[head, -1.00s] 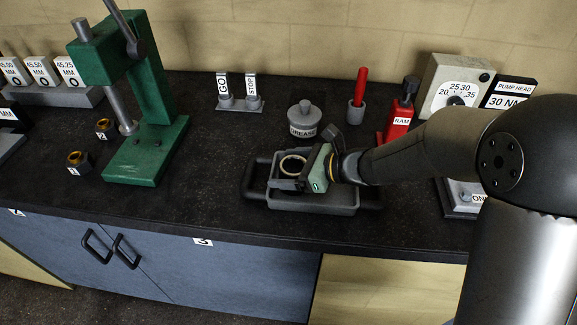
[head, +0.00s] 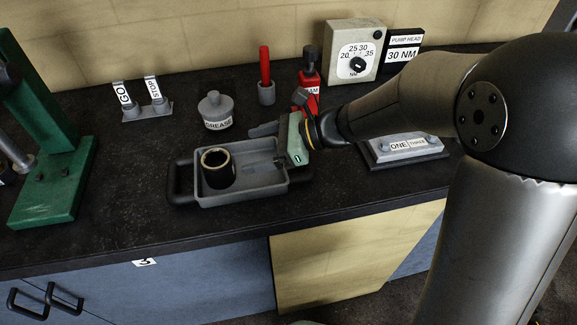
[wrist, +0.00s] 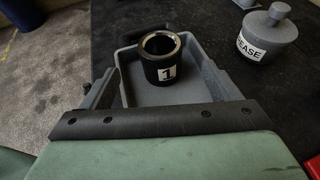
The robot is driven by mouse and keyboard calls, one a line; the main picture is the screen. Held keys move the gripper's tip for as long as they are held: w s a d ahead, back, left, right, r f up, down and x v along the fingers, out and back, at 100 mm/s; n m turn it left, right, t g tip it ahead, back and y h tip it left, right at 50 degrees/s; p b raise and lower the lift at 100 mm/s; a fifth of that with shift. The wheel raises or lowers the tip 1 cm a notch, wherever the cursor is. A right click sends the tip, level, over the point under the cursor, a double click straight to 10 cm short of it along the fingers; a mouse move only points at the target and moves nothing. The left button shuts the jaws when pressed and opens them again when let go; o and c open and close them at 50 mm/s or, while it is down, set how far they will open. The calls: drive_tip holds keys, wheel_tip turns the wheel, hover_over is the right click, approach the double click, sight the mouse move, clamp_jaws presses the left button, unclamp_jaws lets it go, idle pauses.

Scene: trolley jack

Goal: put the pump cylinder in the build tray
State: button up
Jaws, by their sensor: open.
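The pump cylinder (head: 217,168) is a short dark tube with a bright bore. It stands upright inside the grey build tray (head: 262,182), in the tray's left part. In the wrist view the cylinder (wrist: 163,58) carries a label "1", and the tray (wrist: 207,62) lies around it. My gripper (head: 270,138) is open and empty, above and over the right part of the tray, apart from the cylinder. A dark finger shows at its left side; the other finger is largely hidden in the head view.
A grease pot (head: 215,110) stands behind the tray. A red tool in a holder (head: 266,78), a red ram (head: 309,85) and a torque dial (head: 355,52) stand further back. A labelled block (head: 407,145) lies right, and a green press (head: 50,150) stands left.

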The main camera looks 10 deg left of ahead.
drive_tip(key=s+d+f+n+t+h, duration=0.1)
drive_tip(key=s+d+n+h, duration=0.3)
drive_tip(key=d, duration=0.7)
drive_tip(key=s+d+f+n+t+h, duration=0.1)
drive_tip(key=s+d+n+h, duration=0.3)
drive_tip(key=d, duration=0.6)
drive_tip(key=s+d+f+n+t+h, duration=0.1)
drive_tip(key=s+d+n+h, duration=0.4)
drive_tip(key=d, duration=0.6)
drive_tip(key=f+n, duration=0.1)
drive_tip(key=n, duration=0.1)
drive_tip(key=shift+d+f+n, duration=0.25)
drive_tip(key=shift+d+n, duration=0.05)
drive_tip(key=shift+n, duration=0.1)
